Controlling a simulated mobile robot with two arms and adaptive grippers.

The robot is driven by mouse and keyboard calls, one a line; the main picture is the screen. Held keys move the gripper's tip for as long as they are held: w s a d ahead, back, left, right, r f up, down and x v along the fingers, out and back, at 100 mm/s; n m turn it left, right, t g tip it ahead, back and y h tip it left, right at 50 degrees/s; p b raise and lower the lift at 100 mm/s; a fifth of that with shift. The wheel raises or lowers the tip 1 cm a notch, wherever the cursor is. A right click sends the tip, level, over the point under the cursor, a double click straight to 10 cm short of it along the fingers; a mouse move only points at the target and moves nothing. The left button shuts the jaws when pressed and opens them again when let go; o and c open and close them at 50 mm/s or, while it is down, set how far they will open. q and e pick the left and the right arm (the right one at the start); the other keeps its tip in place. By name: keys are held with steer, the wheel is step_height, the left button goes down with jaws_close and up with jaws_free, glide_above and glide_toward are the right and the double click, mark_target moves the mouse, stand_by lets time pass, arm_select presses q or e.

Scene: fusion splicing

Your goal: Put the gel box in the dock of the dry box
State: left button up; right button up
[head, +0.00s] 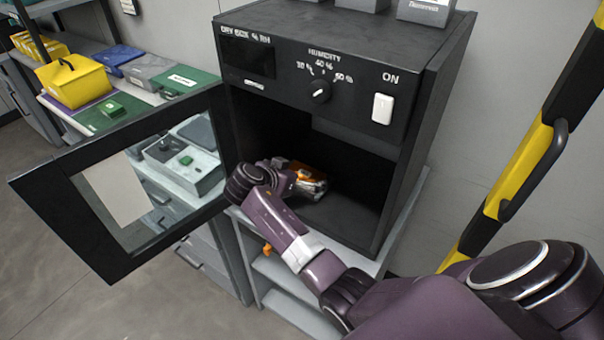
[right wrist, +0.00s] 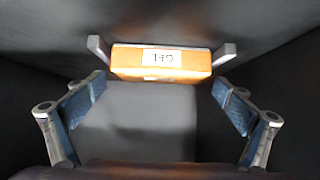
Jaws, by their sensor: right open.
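The orange gel box (right wrist: 161,62), with a white label, sits at the back inside the dry box between two grey prongs of the dock (right wrist: 226,54). In the head view, the gel box (head: 307,169) is partly hidden by my right gripper (head: 313,184). My right gripper, in its wrist view (right wrist: 160,105), is open, with its blue pads apart on either side and nothing between them. The gel box is beyond the pads and apart from them. The black dry box (head: 408,180) has its door (head: 80,150) swung open to the left. My left gripper is not in view.
The dry box's walls and ceiling are close around my right arm. A white ON switch (head: 382,108) and a humidity knob (head: 319,91) are above the opening. A bench with a yellow case (head: 75,82) and green mats is at the left. A yellow-black post (head: 540,140) stands at the right.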

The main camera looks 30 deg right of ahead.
steer(key=b+v, duration=0.2)
steer(key=v, duration=0.9)
steer(key=shift+a+r, duration=0.25)
steer(key=shift+a, duration=0.05)
steer(key=shift+s, duration=0.1)
